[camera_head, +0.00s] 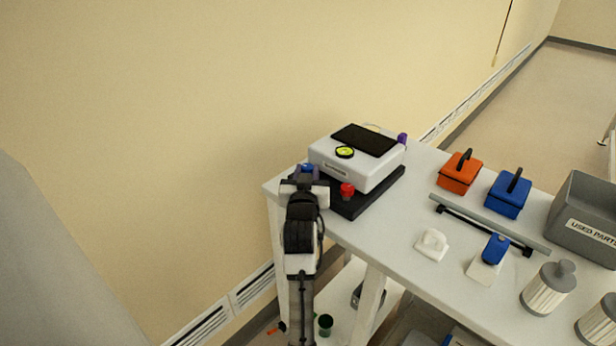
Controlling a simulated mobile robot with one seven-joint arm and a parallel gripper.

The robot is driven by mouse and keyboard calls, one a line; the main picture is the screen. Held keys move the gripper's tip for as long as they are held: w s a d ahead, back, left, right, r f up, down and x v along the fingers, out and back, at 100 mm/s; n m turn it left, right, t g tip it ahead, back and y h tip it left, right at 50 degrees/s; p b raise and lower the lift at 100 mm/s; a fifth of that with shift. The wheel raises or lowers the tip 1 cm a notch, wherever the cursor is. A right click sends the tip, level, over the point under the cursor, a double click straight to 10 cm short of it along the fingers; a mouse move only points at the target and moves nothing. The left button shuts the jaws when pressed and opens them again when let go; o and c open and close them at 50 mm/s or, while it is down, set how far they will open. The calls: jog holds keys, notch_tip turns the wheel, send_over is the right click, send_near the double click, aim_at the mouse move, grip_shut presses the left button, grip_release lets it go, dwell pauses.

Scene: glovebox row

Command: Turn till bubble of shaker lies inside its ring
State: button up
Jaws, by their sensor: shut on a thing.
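The shaker (335,170) is a white box with a black top pad on a dark base plate (378,195), at the table's left end. Its round yellow-green bubble level (345,152) sits on the top's near edge; the bubble is too small to place against its ring. A red knob (347,188) stands at the near corner and a purple knob (402,138) at the far right. My gripper (307,172) is at the left corner, shut on a blue knob (307,167), which is partly hidden by it.
To the right on the table are an orange box (459,174), a blue box (508,194), a grey bar (490,224), a white piece (432,244), a blue-topped item (490,260), ribbed jars (548,289) and a grey used-parts bin (590,205). A wall runs behind the table.

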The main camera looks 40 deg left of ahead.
jog(key=m+h+b, duration=0.1)
jog(key=b, duration=0.1)
jog(key=m+t+h+b, duration=0.1)
jog(key=h+b, duration=0.1)
jog(key=m+t+h+b, duration=0.1)
jog(key=b, duration=0.1)
jog(key=shift+s+a+f+h, duration=0.2)
jog(key=shift+a+f+h, duration=0.2)
jog(key=m+h+b, duration=0.2)
jog(key=b, duration=0.1)
jog(key=m+t+h+b, duration=0.1)
jog(key=h, duration=0.1)
jog(key=shift+a+b, duration=0.25)
jog(key=shift+b, duration=0.05)
jog(key=m+h+b, duration=0.1)
jog(key=h, duration=0.1)
jog(key=m+h+b, duration=0.2)
jog(key=h, duration=0.1)
jog(key=shift+a+r+m+g+h, duration=0.25)
jog(key=shift+a+m+g+h, duration=0.05)
jog(key=shift+a, duration=0.05)
jog(key=shift+w+a+r+m+g+h+b, duration=0.15)
jog(key=shift+m+g+h+b, duration=0.35)
jog(key=shift+m+h, duration=0.6)
jog(key=shift+w+a+f+m+g+h+b, duration=0.2)
jog(key=shift+m+g+h, duration=0.45)
jog(key=shift+h, duration=0.85)
jog(key=shift+s, duration=0.15)
jog(key=o, duration=0.7)
jog(key=shift+d, duration=0.1)
